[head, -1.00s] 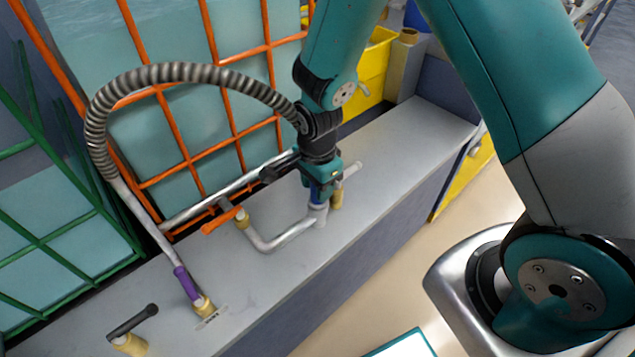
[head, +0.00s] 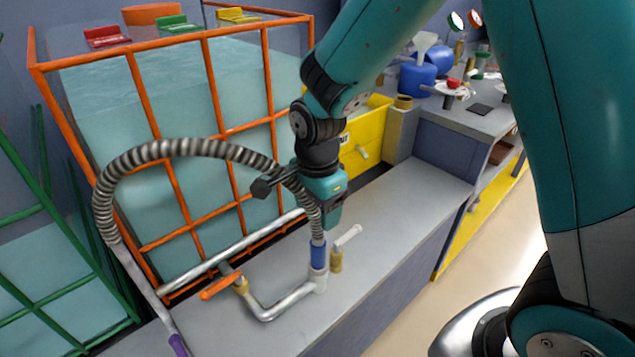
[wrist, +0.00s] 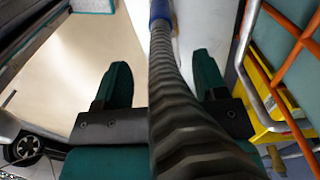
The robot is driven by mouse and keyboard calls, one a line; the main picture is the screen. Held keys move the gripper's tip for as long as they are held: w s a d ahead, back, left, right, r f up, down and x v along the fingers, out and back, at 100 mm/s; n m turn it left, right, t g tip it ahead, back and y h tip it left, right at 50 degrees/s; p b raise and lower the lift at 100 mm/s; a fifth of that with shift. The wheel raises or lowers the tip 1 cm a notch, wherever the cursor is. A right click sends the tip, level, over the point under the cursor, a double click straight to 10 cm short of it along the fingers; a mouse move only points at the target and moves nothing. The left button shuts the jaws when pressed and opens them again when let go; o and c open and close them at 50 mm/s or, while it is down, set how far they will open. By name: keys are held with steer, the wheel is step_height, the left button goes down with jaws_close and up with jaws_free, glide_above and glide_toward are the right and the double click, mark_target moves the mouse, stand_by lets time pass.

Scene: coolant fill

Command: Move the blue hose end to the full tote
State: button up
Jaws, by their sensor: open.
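The blue hose end (head: 318,255) sits upright on the grey riser of a bent pipe (head: 285,303) on the bench. The ribbed grey hose (head: 160,152) rises from it and arcs left, down to a purple end (head: 178,345) at the picture's lower edge. My gripper (head: 330,212) is just above the blue end, beside the hose. In the wrist view its two fingers (wrist: 163,82) stand apart with the hose running between them, and the blue end (wrist: 160,10) shows at the top. The orange-caged tote (head: 235,130) holds liquid to near its top.
A green-caged tote (head: 65,295) stands at far left. An orange-handled valve (head: 220,284) and a white-handled valve (head: 346,237) flank the bent pipe. A yellow bin (head: 368,145) is behind my gripper. The grey bench top (head: 425,165) is clear to the right.

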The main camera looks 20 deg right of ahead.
step_height(320, 180, up, 5)
glide_above(318, 242)
steer(key=shift+r, duration=0.15)
steer(key=c, duration=0.4)
steer(key=shift+n+p, duration=0.3)
steer(key=shift+p, duration=0.1)
steer(key=c, duration=0.3)
steer(key=shift+w+f+n+p, duration=0.1)
steer(key=shift+f+n+p, duration=0.3)
steer(key=shift+n, duration=0.1)
steer(key=c, duration=0.4)
step_height(318, 242, down, 4)
steer(key=n+p, duration=0.4)
steer(key=n, duration=0.3)
steer(key=shift+r, duration=0.1)
jaws_close()
steer(key=f+n, duration=0.1)
steer(key=n, duration=0.1)
steer(key=shift+f+n, duration=0.3)
steer(key=shift+f, duration=0.1)
step_height(318, 242, down, 6)
steer(key=b, duration=0.5)
